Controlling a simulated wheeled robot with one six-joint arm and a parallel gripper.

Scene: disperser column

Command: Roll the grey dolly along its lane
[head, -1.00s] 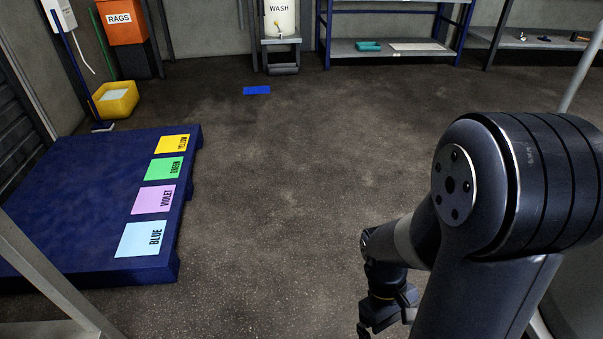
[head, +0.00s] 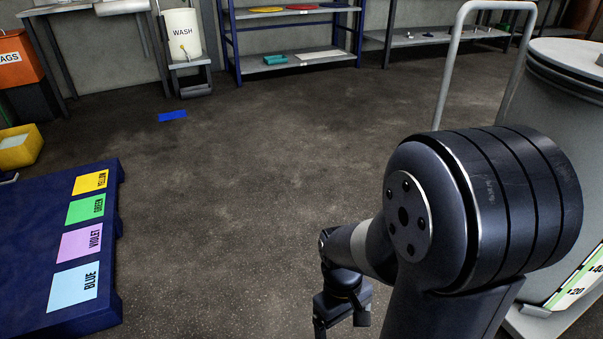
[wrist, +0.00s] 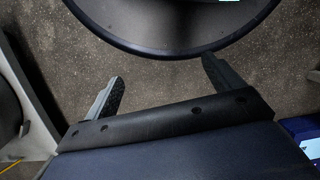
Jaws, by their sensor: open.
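The grey dolly stands at the right of the head view. A pale grey edge at the left of that view may be the dolly.
A dark blue pallet (head: 30,220) with coloured name cards stands at the left. A small blue mark (head: 172,115) lies on the floor. A wash container (head: 183,35), a blue shelf rack (head: 232,50) and a yellow bin (head: 20,148) stand farther back. The middle floor is clear.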

